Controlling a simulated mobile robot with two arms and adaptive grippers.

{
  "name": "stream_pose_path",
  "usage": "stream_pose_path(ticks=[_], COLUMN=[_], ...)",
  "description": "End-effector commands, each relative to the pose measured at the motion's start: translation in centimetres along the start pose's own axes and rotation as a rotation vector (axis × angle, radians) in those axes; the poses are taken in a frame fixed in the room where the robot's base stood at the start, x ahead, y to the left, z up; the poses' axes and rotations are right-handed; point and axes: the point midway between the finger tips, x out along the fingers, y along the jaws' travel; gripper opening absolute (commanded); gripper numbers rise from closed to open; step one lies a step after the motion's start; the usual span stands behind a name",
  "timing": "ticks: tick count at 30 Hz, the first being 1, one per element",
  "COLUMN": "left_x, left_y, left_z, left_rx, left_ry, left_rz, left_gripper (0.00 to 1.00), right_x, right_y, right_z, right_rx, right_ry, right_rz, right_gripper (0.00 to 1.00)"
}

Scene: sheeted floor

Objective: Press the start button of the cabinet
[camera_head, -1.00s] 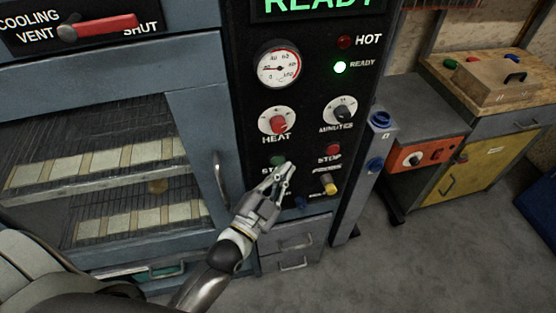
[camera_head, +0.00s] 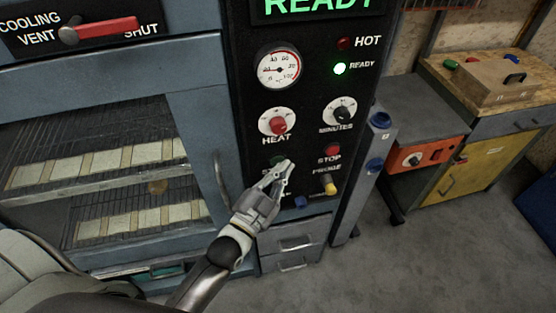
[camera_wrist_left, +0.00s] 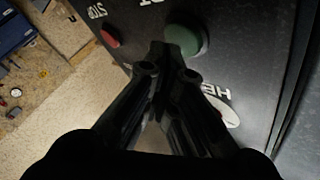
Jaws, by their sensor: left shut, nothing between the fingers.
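The cabinet's black control panel (camera_head: 310,125) faces me. The green start button (camera_head: 277,161) is partly hidden behind my left gripper in the head view; in the left wrist view the green button (camera_wrist_left: 186,38) shows just beyond the fingertips. My left gripper (camera_head: 284,165) is shut and empty, its tips close to the button. I cannot tell whether they touch it. The red stop button (camera_head: 332,150) is to the right, and it also shows in the left wrist view (camera_wrist_left: 110,38). My right gripper is not in view.
Above the button are the red heat knob (camera_head: 278,124), the minutes knob (camera_head: 342,111) and a lit green ready lamp (camera_head: 340,68). A yellow plug (camera_head: 329,186) and a blue one (camera_head: 300,202) sit lower. A glazed door (camera_head: 110,165) with racks is at left.

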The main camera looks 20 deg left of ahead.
Motion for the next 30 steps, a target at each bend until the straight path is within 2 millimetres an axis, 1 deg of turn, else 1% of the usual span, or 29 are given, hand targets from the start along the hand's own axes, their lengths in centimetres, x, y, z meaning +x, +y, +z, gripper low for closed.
stream_pose_path(ticks=[30], left_x=[0.56], left_y=[-0.42], left_z=[0.44], left_rx=[0.0], left_ry=[0.0], left_rz=[0.0], left_gripper=[0.0], right_x=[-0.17], right_y=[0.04], right_z=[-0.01], right_rx=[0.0], right_ry=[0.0], right_rz=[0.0], right_gripper=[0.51])
